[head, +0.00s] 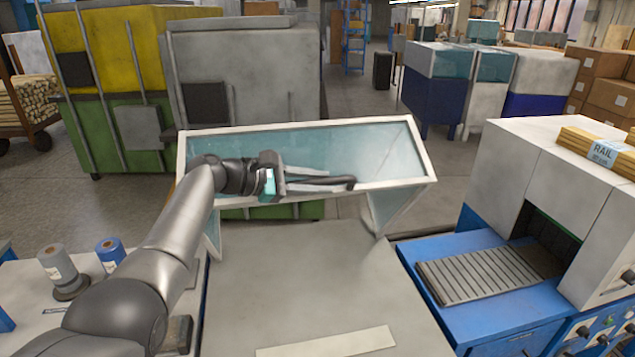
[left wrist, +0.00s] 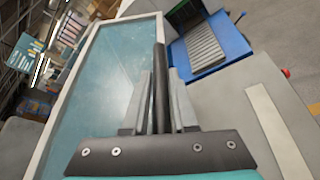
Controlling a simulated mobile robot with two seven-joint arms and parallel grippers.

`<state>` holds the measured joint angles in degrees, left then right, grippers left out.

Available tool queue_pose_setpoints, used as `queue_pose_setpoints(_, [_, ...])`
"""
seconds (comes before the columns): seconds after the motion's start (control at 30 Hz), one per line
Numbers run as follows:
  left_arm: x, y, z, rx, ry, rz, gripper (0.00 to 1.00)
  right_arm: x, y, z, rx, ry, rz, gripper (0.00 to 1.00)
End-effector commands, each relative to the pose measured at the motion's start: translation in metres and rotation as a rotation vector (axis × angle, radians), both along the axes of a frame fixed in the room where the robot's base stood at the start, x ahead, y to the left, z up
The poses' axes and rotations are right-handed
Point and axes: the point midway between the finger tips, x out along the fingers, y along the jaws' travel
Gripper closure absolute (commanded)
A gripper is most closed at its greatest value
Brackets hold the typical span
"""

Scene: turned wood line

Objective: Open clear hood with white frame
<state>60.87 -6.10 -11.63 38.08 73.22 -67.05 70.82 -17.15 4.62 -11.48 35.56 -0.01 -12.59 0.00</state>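The clear hood with white frame (head: 385,150) stands at the far end of a grey bench (head: 310,285). It looks tilted up, with its side panels slanting down behind the near edge and bare bench top showing below. Its clear pane (left wrist: 108,75) also fills the left of the left wrist view. A dark handle bar (head: 335,181) runs along the near edge. My left gripper (head: 310,180) is at this edge, its fingers closed on either side of the bar; the left wrist view shows the bar (left wrist: 160,75) between them. My right gripper is out of view.
A white machine (head: 525,180) with a blue base and roller bed (head: 485,275) stands right of the bench. Grey and blue spools (head: 110,252) stand at left. A pale strip (head: 325,342) lies on the bench. Large cabinets (head: 245,70) stand behind the hood.

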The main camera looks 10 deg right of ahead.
Motion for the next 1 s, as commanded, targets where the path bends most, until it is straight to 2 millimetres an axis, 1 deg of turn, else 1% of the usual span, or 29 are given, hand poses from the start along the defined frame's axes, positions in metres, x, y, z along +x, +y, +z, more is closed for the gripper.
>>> queue_pose_setpoints(0.03, [0.0,0.0,0.0,0.0,0.001,0.0,0.68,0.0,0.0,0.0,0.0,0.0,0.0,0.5])
queue_pose_setpoints(0.2, [0.0,0.0,0.0,0.0,0.002,-0.002,0.48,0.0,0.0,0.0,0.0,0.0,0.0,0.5])
queue_pose_setpoints(0.57, [-0.001,0.003,0.001,-0.001,0.0,-0.002,0.48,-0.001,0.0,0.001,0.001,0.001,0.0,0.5])
queue_pose_setpoints(0.77, [-0.005,0.019,0.006,-0.002,0.0,-0.001,0.48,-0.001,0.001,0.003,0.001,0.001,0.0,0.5])
queue_pose_setpoints(1.0, [-0.014,0.05,0.015,0.002,0.0,-0.001,0.48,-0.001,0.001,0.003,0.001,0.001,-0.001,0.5])
